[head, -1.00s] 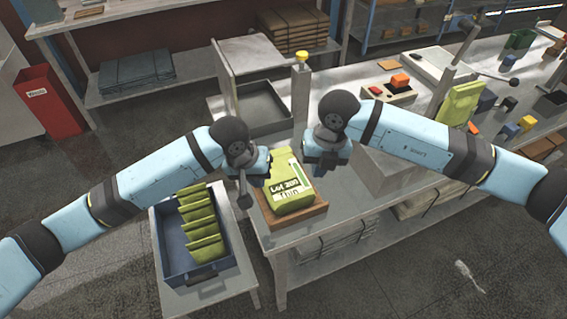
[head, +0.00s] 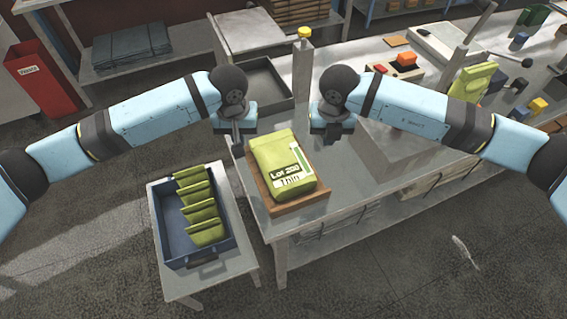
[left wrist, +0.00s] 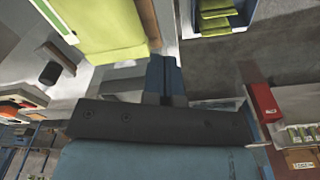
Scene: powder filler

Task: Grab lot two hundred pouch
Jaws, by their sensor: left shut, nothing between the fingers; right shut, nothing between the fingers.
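The lot 200 pouch (head: 284,162) is a yellow-green bag with a white label reading "Lot 200 Thin". It lies on a brown wooden board (head: 300,205) at the near end of the grey table. It also shows in the left wrist view (left wrist: 105,28), at the upper left. My left gripper (head: 238,137) is shut and empty, at the left of the pouch and apart from it. In the left wrist view its closed fingers (left wrist: 163,75) point up the picture. My right gripper (head: 331,134) is shut and empty, above the table to the right of the pouch's far end.
A blue bin (head: 236,242) with several green pouches stands on a low side stand at left. A grey tray (head: 262,100) lies behind the grippers. Another yellow-green pouch (head: 470,82) stands farther right. A red bin (head: 45,80) stands at far left.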

